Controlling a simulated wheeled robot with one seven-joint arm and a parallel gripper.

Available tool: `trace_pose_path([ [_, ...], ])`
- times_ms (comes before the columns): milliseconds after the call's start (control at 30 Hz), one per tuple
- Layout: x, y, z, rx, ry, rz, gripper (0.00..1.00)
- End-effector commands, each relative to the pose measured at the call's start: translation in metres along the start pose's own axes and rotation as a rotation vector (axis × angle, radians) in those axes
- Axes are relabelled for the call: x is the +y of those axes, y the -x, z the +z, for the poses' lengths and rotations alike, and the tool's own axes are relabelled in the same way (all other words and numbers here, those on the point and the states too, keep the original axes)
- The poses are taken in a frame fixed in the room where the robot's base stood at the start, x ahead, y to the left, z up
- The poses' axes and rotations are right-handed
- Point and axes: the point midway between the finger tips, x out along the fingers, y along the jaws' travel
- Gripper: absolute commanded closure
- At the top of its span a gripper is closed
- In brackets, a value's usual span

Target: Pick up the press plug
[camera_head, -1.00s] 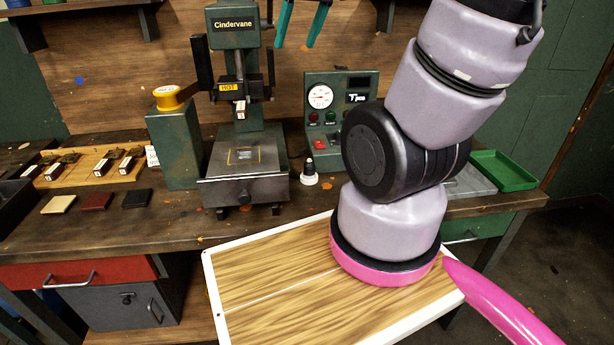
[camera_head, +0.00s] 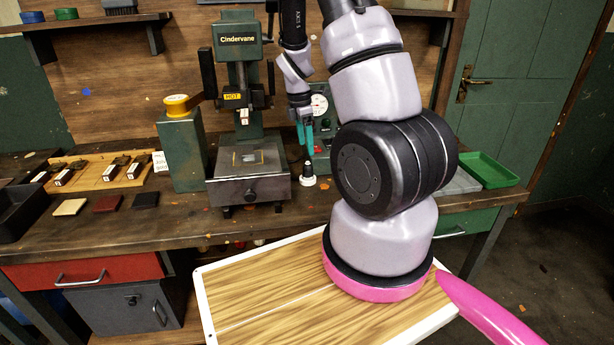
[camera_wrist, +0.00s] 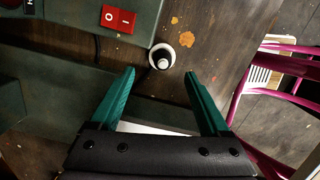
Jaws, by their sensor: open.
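The press plug, as I take it, is a small dark upright piece with a white round base (camera_head: 309,180). It stands on the workbench just right of the press. My gripper (camera_head: 305,148) points down with its teal fingers apart, just above the plug in the head view. In the wrist view the plug (camera_wrist: 162,57) shows from above, centred just past the open fingertips (camera_wrist: 160,74). Nothing is between the fingers. Whether the fingertips overlap the plug in height cannot be told.
The green press (camera_head: 243,90) marked HOT stands left of the plug. A control box (camera_head: 322,125) with a gauge is close behind it, partly hidden by my arm. A green tray (camera_head: 488,172) lies at the right. Bare bench lies in front of the plug.

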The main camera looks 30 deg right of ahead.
Motion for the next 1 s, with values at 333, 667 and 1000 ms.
trace_pose_path([
  [333, -0.001, -0.044, -0.001, 0.001, -0.004, -0.001, 0.20],
  [667, -0.006, -0.086, -0.006, 0.000, -0.005, -0.002, 0.20],
  [1000, -0.005, -0.095, -0.006, 0.001, -0.005, 0.000, 0.20],
])
